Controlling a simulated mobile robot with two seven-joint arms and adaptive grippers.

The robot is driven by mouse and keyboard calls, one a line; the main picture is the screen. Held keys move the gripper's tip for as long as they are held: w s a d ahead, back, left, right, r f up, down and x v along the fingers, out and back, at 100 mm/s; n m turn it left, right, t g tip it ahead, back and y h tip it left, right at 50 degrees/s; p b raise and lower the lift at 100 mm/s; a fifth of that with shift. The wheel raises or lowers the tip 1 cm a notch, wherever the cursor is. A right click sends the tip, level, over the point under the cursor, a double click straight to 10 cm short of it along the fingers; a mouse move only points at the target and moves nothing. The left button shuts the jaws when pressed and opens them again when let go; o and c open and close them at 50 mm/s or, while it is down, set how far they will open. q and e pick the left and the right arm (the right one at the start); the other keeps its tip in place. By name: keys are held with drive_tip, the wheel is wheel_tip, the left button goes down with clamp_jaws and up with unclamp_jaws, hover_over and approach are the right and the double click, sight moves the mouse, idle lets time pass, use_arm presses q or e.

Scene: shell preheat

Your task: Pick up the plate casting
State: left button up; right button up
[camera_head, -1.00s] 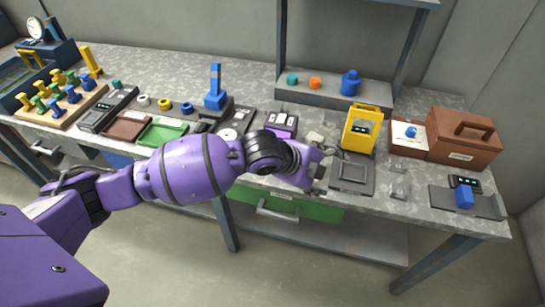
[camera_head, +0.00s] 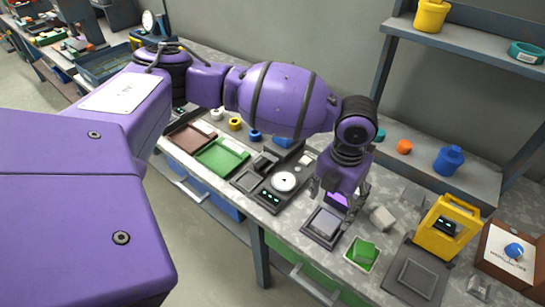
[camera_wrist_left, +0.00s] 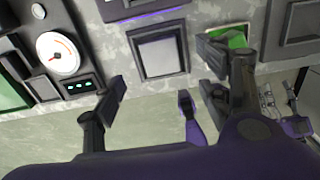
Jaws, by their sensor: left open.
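My left gripper (camera_head: 338,200) is open and points down over the bench, with nothing between its fingers. It hangs just behind a dark square holder (camera_head: 308,232) with a flat grey plate (camera_head: 325,221) in it, which looks like the plate casting. In the left wrist view this grey plate (camera_wrist_left: 160,57) lies in its dark frame, ahead of and between the open fingers (camera_wrist_left: 165,75). The fingers appear apart from the plate. A loose grey block (camera_head: 382,218) sits right of the gripper.
A dial unit (camera_head: 284,181) stands left of the holder, with a green tray (camera_head: 222,157) beyond. A green block (camera_head: 362,250) on a pale card, an empty dark square pad (camera_head: 415,275) and a yellow frame (camera_head: 446,228) stand to the right. A shelf (camera_head: 440,165) rises behind.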

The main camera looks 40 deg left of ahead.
sight(326, 221)
use_arm(q)
drive_tip(key=f, duration=0.1)
drive_tip(key=s+f, duration=0.1)
drive_tip(key=shift+s+f, duration=0.1)
drive_tip(key=shift+f, duration=0.5)
drive_tip(key=f, duration=0.4)
drive_tip(key=shift+w+f, duration=0.25)
drive_tip(key=shift+w, duration=0.05)
drive_tip(key=shift+r, duration=0.1)
drive_tip(key=c, duration=1.4)
drive_tip(key=shift+w, duration=0.1)
use_arm(e)
drive_tip(key=s, duration=0.1)
drive_tip(key=s+f, duration=0.1)
drive_tip(key=s, duration=0.1)
drive_tip(key=shift+s+d+f+g, duration=0.15)
drive_tip(key=shift+d+g, duration=0.05)
drive_tip(key=shift+g, duration=0.1)
use_arm(q)
drive_tip(key=shift+r, duration=0.2)
